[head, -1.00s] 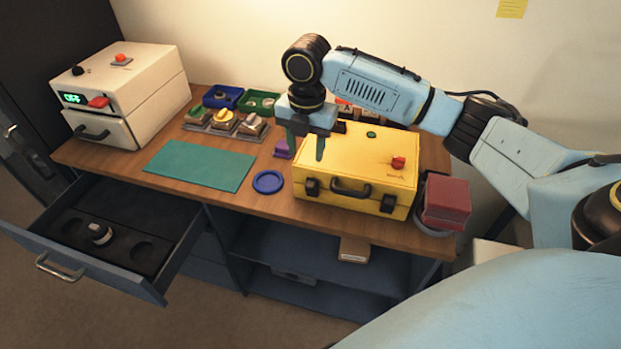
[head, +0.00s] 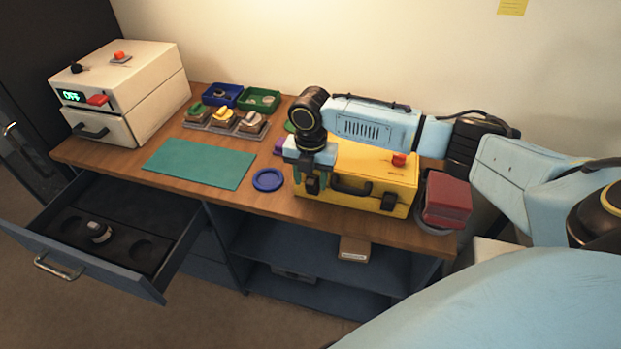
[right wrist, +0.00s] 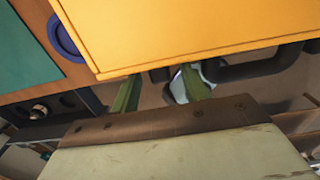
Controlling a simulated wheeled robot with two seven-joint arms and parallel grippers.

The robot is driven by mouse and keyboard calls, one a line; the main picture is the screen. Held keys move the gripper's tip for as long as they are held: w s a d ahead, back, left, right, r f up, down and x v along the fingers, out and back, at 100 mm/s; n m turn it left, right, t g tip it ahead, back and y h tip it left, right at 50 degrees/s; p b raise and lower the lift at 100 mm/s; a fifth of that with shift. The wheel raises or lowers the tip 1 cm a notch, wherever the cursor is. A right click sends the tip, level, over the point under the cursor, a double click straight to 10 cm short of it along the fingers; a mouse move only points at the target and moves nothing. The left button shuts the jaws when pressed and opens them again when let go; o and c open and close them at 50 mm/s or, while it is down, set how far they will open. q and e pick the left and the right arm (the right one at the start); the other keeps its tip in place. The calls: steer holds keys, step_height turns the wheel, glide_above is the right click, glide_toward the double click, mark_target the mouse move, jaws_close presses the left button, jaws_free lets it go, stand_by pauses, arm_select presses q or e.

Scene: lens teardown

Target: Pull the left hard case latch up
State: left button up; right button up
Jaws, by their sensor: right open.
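The yellow hard case (head: 375,168) stands closed on the right part of the bench. Its left latch (head: 312,186) is a black block on the front face, partly behind my right gripper (head: 310,178). The right gripper is open, with its fingers at the case's front left, one to each side of the latch. In the right wrist view its green fingers (right wrist: 161,92) are apart, below the front edge of the case lid (right wrist: 190,35); a dark part, probably the latch, shows between them. Contact cannot be told. My left gripper is not in view.
The black case handle (head: 350,188) and right latch (head: 389,201) are to the right. A blue ring dish (head: 268,180) lies to the left, and a dark red block (head: 447,197) stands to the right. An open drawer (head: 180,258) juts out at left.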

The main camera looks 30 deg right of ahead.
steer(key=shift+f, duration=0.2)
steer(key=shift+c, duration=0.2)
jaws_close()
steer(key=shift+r, duration=0.1)
step_height(320, 180, up, 2)
steer(key=p, duration=0.3)
steer(key=shift+r, duration=0.15)
steer(key=shift+w, duration=0.1)
steer(key=shift+o, duration=0.2)
jaws_free()
